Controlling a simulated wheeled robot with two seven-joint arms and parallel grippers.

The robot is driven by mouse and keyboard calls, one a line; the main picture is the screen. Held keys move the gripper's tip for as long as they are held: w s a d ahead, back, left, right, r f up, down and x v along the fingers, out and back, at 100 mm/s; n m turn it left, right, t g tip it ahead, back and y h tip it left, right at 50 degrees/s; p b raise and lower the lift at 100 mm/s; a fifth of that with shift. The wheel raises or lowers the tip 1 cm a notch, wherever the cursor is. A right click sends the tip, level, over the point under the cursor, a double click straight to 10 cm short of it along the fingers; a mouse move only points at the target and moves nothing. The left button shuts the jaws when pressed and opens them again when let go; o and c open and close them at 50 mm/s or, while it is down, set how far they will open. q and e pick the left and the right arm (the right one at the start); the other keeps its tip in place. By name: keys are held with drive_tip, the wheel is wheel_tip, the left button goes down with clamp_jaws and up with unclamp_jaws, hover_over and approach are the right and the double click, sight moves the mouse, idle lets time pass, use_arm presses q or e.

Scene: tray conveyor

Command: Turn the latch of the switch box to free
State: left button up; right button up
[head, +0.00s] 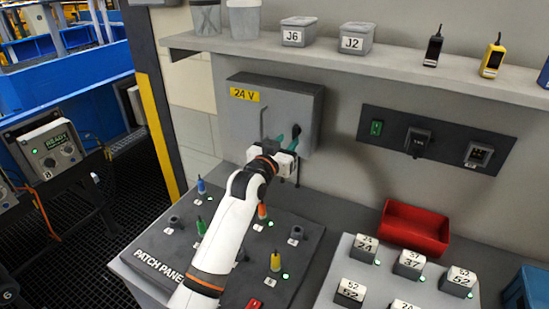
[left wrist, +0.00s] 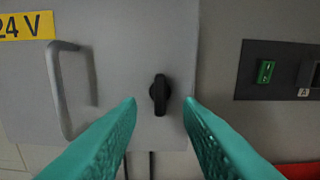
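The switch box (head: 247,111) is a grey wall cabinet with a yellow 24 V label; its door (left wrist: 120,75) fills much of the left wrist view. The latch (left wrist: 160,94) is a black knob standing upright on the door, right of a grey bar handle (left wrist: 62,90). In the head view the latch is hard to make out near the fingers. My left gripper (head: 288,137) is in front of the door's lower right part. In the left wrist view its teal fingers (left wrist: 160,104) are open, one on each side of the latch, with gaps to it. My right gripper is not in view.
A dark wall panel with a green switch (head: 376,128) is right of the box. Below are the patch panel (head: 135,262) with several coloured plugs, a red bin (head: 414,228) and several numbered blocks. A shelf (head: 390,57) with containers runs above the box.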

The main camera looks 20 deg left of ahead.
use_arm(q)
drive_tip(key=s+a+b, duration=0.1)
drive_tip(key=s, duration=0.7)
drive_tip(key=shift+a, duration=0.25)
